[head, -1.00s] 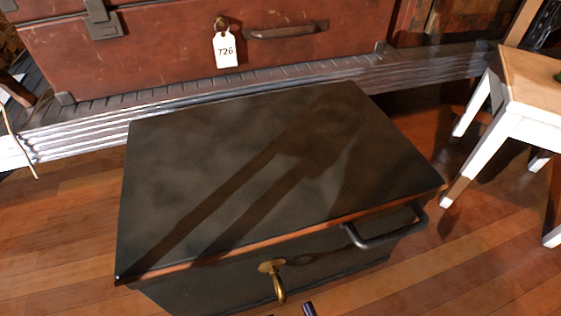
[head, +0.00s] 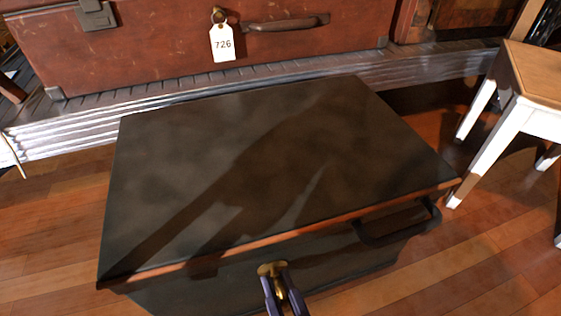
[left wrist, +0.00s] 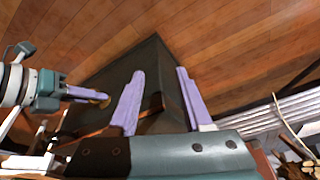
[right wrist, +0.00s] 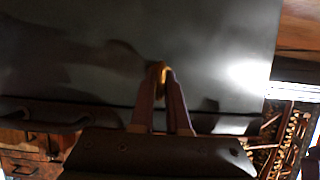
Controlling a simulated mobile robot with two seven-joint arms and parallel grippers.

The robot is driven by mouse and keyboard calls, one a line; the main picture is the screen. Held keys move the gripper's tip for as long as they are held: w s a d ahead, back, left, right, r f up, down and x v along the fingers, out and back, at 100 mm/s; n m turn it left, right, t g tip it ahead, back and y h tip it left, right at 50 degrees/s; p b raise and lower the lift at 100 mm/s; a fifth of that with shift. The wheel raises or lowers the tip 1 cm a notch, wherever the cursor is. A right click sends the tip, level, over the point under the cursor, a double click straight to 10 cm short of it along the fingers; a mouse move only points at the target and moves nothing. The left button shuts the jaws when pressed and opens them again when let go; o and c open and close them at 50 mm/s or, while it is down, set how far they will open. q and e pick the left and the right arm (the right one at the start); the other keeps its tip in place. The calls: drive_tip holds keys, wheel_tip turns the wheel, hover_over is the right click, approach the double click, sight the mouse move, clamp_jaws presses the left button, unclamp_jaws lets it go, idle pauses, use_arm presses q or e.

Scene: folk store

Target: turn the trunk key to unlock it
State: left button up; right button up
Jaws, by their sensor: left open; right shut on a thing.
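The dark trunk (head: 250,170) stands on the wooden floor with its lid down. Its brass key (head: 272,268) sits in the front face, just below the lid edge. My right gripper (head: 280,285) is shut on the key, with its two purple fingers on either side of it. In the right wrist view the brass key (right wrist: 162,74) shows between the fingertips, against the trunk's front (right wrist: 110,55). My left gripper (left wrist: 160,85) is open and empty, near the trunk (left wrist: 150,62) in its own view. It is outside the head view. The fingers hide part of the key.
A black handle (head: 398,228) sticks out from the trunk's front at the right. A red-brown suitcase (head: 150,45) with a tag marked 726 (head: 222,43) rests on a ledge behind. A white stool with a wooden top (head: 535,75) stands at the right. Floor shows at the left.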

clamp_jaws()
